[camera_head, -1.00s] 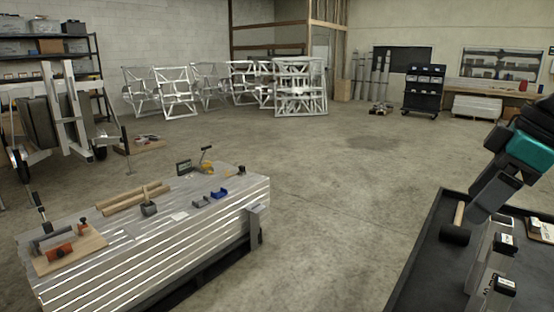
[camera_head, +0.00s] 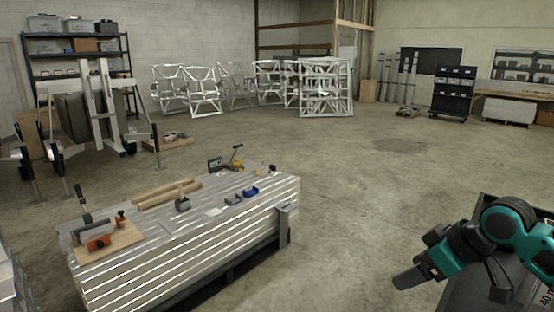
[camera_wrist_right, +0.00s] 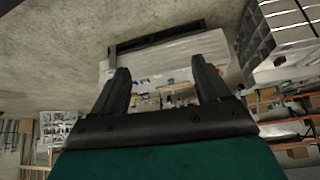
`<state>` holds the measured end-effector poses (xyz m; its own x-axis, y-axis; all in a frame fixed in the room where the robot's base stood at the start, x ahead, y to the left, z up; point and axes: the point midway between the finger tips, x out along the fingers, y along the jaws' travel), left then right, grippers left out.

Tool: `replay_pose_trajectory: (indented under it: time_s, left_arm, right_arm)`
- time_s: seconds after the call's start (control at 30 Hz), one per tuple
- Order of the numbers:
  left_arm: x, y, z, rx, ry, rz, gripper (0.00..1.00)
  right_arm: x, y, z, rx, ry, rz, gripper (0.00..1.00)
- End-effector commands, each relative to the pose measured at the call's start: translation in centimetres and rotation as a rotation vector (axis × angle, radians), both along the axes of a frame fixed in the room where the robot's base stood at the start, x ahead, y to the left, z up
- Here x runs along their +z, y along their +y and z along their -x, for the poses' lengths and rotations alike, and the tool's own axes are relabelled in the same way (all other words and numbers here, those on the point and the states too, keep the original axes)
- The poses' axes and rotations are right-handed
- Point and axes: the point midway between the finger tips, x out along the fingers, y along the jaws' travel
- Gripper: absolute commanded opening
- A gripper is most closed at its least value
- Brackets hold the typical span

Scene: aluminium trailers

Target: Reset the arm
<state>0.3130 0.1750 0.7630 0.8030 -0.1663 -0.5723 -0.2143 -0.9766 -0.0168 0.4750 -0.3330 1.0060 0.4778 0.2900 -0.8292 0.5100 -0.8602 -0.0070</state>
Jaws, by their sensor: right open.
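My right arm comes in from the right edge of the head view, teal and black. My right gripper (camera_head: 408,279) points to the left over the floor, beside the dark cart, and looks empty. In the right wrist view my right gripper (camera_wrist_right: 160,68) has its two black fingers well apart, with nothing between them. The stack of aluminium planks shows beyond the fingertips there, clear of them. My left gripper is not in the head view.
The aluminium stack (camera_head: 185,262) stands at front left with wooden bars, clamps and small blue and grey parts on top. A dark-edged cart (camera_head: 462,290) is at the right, partly hidden by my arm. White frames (camera_head: 325,90) stand at the back. The middle floor is open.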

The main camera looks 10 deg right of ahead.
Motion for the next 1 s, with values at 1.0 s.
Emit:
replay_pose_trajectory:
  time_s: [1.0]
  left_arm:
    - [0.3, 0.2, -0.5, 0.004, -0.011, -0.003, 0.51]
  right_arm:
    - [-24.1, 15.7, 16.0, -0.316, -0.360, -0.112, 0.76]
